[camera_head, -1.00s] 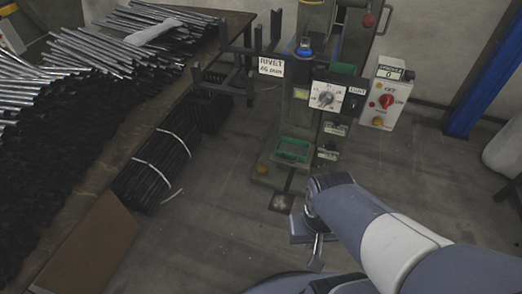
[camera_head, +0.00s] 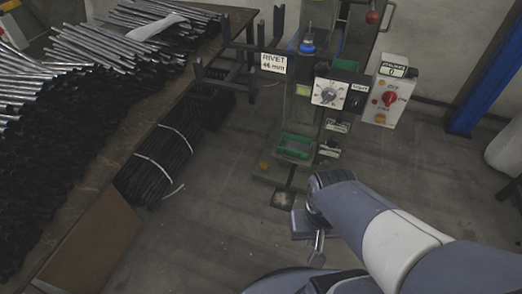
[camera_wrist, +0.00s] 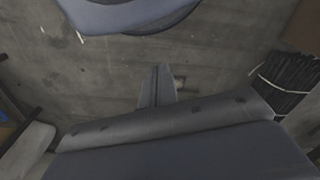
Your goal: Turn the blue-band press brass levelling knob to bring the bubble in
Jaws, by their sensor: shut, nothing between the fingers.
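The press with a blue band (camera_head: 307,46) near its top stands at the upper middle of the head view. A small brass-coloured knob (camera_head: 264,165) sits low at the left of its base. I cannot make out a bubble or level vial. My gripper (camera_head: 317,246) is below and to the right of the base, apart from the knob. In the wrist view my gripper (camera_wrist: 157,86) is shut and empty, over bare floor. The knob is not identifiable in the wrist view.
A table (camera_head: 205,68) of metal tubes runs along the left. Bundled black rods (camera_head: 160,160) lie beside it. A control box (camera_head: 388,92) with a red knob is right of the press. A green tray (camera_head: 295,147) sits at the press base. Floor around my gripper is clear.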

